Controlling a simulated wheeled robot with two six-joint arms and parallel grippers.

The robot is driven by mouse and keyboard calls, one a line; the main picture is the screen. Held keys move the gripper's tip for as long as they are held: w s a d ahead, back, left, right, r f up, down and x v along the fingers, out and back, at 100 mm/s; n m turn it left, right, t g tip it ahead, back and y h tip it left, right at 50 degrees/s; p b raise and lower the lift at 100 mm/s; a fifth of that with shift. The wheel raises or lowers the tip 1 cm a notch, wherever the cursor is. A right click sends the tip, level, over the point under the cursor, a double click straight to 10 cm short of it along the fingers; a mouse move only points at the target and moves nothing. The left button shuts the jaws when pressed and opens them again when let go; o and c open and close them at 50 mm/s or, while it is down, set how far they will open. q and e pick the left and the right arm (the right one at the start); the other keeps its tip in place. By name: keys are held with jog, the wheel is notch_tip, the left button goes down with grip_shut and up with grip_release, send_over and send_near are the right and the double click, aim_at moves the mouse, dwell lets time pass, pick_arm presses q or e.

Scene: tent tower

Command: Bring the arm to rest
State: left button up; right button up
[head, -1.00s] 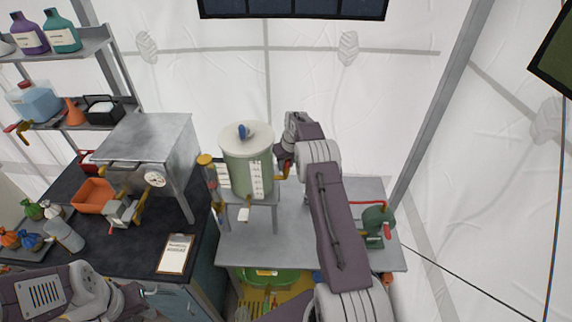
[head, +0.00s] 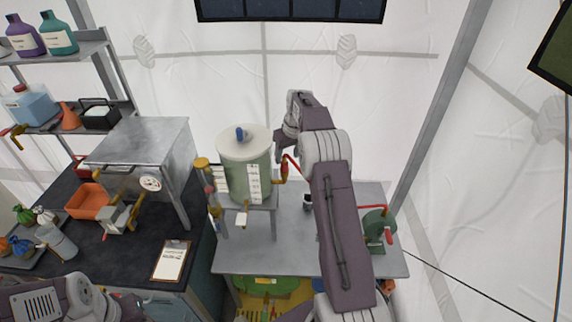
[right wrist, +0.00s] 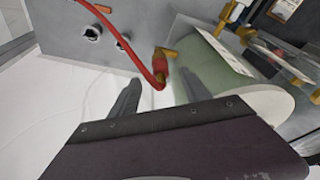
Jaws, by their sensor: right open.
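My right gripper (head: 287,144) is at the end of the raised right arm, beside the upper right side of the green drum with a white lid (head: 244,170). In the right wrist view, its two fingers (right wrist: 158,95) are spread with nothing between them.
The drum stands on a small grey stand on the grey table (head: 250,262). A green device with a red handle (head: 378,226) is at the table's right. The dark counter (head: 140,250) holds a metal box (head: 140,142), an orange bin (head: 88,200) and a clipboard (head: 172,261).

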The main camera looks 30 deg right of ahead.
jog(key=shift+r, duration=0.1)
dwell(0.6)
jog(key=s+a+f+g+b, duration=0.1)
jog(key=s+a+f+b, duration=0.75)
jog(key=a, duration=0.25)
jog(key=s+a+f+b, duration=0.2)
jog(key=s+a+f, duration=0.2)
jog(key=s, duration=0.7)
jog(key=s+a+f+g+b, duration=0.1)
jog(key=s+a+f+b, duration=0.2)
jog(key=s, duration=0.7)
notch_tip(320, 180, down, 2)
jog(key=shift+s+a+f, duration=0.1)
jog(key=shift+s+a, duration=0.25)
jog(key=shift+a, duration=0.5)
